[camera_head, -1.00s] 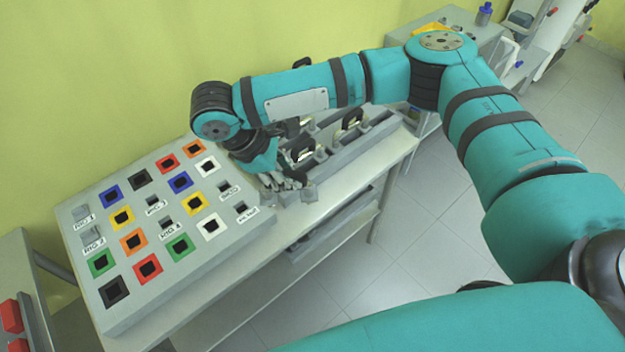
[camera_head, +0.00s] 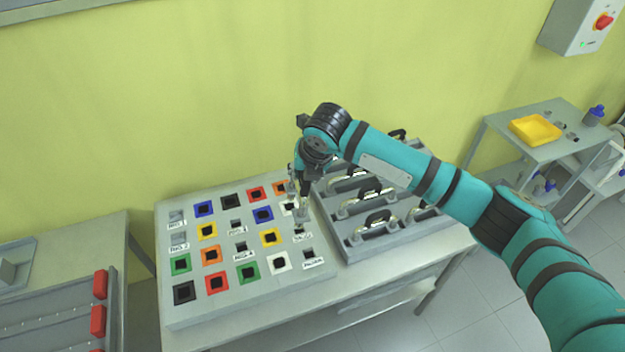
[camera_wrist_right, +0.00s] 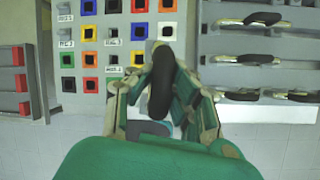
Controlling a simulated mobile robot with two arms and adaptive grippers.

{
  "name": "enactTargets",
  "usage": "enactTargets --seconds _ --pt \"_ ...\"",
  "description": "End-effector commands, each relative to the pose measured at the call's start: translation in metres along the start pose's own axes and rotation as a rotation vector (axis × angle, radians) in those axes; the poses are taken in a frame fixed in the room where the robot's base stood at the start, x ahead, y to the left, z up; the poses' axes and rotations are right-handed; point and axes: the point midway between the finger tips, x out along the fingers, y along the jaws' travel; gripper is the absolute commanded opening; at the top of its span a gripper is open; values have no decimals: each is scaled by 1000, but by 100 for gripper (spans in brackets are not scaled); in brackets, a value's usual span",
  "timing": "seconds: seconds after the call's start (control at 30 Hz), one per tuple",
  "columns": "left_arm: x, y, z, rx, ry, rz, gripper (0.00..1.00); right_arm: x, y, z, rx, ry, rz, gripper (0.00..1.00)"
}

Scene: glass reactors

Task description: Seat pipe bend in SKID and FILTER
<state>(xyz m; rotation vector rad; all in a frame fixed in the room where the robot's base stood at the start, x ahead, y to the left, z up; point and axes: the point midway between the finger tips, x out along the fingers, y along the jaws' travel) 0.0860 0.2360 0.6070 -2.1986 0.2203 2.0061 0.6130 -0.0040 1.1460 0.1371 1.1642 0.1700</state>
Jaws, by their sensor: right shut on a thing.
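My right gripper (camera_head: 301,192) points down over the right edge of the socket board (camera_head: 225,302). In the wrist view the right gripper (camera_wrist_right: 160,92) is shut on the black grip of the pipe bend (camera_wrist_right: 161,82). In the head view a grey end of the pipe bend (camera_head: 303,214) shows just below the fingers, close to the SKID socket (camera_head: 297,228); I cannot tell whether it touches the board. The FILTER socket (camera_head: 308,253) is a dark square hole nearer the front, and looks empty. The other pipe end is hidden. My left gripper is not in view.
A grey rack (camera_head: 353,250) with several black-gripped pipe bends stands directly right of the board. Colored framed sockets fill the board. A side table (camera_head: 558,150) bears a yellow tray (camera_head: 535,129). Red blocks (camera_head: 98,320) stand on a left bench.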

Motion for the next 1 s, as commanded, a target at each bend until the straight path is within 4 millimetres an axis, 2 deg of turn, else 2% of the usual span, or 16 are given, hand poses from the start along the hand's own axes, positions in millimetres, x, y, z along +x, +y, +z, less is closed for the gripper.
enactTargets --seconds 0.1,0.37,1.0 --pt "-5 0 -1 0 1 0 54 -1 3 6 -63 12 29 0" --pt "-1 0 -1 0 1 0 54 4 4 6 -97 19 41 0" --pt "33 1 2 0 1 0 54 36 -4 -8 -96 18 39 0"
